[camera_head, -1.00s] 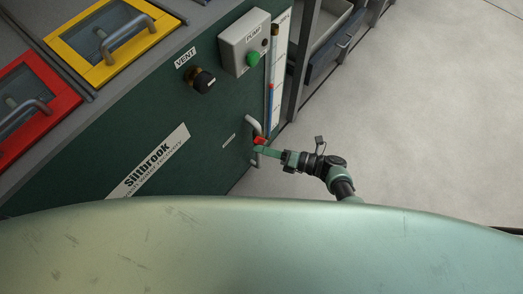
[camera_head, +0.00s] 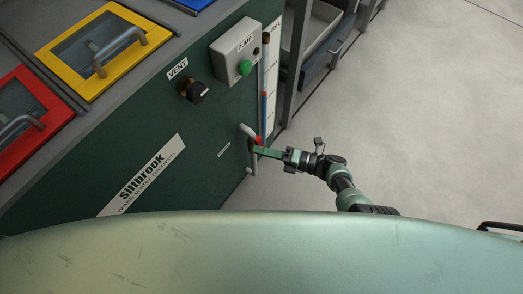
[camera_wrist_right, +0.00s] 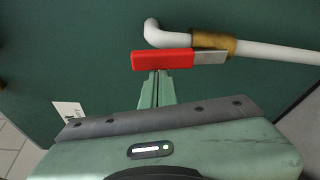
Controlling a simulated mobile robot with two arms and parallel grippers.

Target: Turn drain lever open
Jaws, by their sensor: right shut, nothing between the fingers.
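The drain lever (camera_wrist_right: 162,60) has a red grip on a flat silver arm that runs to a brass valve body (camera_wrist_right: 232,45) on a white pipe (camera_wrist_right: 275,52). In the wrist view the lever lies roughly across the picture, nearly in line with the pipe. In the head view only a small red part of the lever (camera_head: 258,140) shows by the cabinet's lower right edge. My right gripper (camera_wrist_right: 157,76) is shut and empty, its green fingertips right at the red grip's lower edge. I cannot tell whether they touch. It also shows in the head view (camera_head: 254,151). My left gripper is out of view.
The dark green cabinet (camera_head: 125,150) carries a vent knob (camera_head: 193,91), a pump box (camera_head: 236,48) with a green button, and a level gauge (camera_head: 271,80) above the lever. Open grey floor (camera_head: 430,120) lies to the right. My pale green body fills the bottom.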

